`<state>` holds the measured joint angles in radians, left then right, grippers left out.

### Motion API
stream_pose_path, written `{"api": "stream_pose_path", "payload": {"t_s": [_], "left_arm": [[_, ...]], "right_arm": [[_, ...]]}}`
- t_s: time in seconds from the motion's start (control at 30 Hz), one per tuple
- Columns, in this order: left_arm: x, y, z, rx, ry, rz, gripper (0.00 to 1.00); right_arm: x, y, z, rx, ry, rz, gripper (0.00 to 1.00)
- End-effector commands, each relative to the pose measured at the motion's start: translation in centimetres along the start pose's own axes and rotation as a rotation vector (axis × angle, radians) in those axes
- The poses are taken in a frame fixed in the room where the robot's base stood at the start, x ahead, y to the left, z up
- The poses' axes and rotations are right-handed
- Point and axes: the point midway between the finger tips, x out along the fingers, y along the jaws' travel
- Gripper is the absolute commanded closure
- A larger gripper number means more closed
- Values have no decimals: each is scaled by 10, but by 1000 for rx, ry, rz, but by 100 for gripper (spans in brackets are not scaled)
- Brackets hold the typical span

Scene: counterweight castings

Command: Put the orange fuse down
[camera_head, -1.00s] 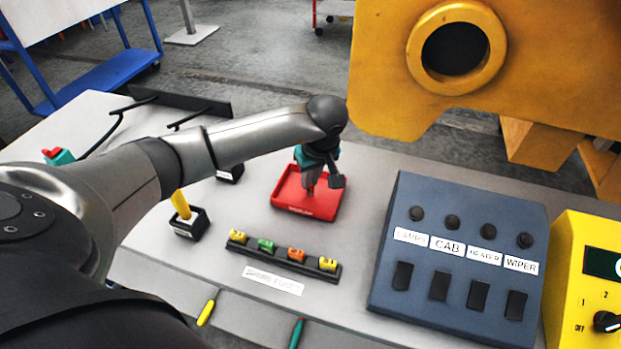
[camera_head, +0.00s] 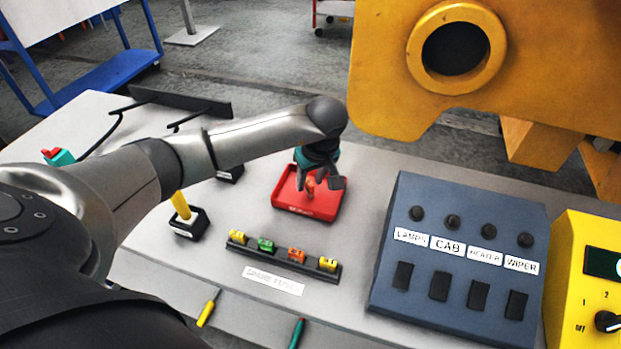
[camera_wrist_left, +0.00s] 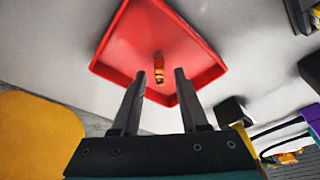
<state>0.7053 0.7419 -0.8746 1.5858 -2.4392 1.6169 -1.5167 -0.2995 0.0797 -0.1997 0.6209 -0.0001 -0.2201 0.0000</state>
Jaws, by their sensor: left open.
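The orange fuse (camera_head: 310,187) is at the red tray (camera_head: 295,210), within its outline and apart from the walls. In the left wrist view, the fuse (camera_wrist_left: 158,68) shows against the tray floor (camera_wrist_left: 140,40), between the fingertips and a little beyond them. My left gripper (camera_head: 323,184) is open above the tray, pointing down. In its wrist view the two dark fingers (camera_wrist_left: 160,76) stand apart, with a gap on each side of the fuse. My right gripper is in neither view.
A spare fuse rack (camera_head: 283,260) holds several coloured fuses in front of the tray. A black holder with a yellow handle (camera_head: 183,207) stands left. A blue switch panel (camera_head: 459,262) stands right, and a yellow casting (camera_head: 560,60) hangs over the back right.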

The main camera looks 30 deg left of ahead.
Motion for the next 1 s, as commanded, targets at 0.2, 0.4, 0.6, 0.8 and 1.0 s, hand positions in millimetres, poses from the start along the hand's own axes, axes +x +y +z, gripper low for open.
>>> {"api": "stream_pose_path", "payload": {"t_s": [0.2, 0.4, 0.6, 0.8, 1.0], "left_arm": [[-36, 1, -2, 2, 3, 6, 56], [-81, 1, -2, 2, 4, 6, 56], [-111, 1, -1, 0, 1, 3, 56], [-122, 0, 0, 0, 1, 0, 56], [-122, 0, 0, 0, 0, 0, 56]], "right_arm": [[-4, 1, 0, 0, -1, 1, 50], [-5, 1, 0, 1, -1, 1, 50], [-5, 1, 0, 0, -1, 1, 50], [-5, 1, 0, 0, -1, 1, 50], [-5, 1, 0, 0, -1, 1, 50]]}}
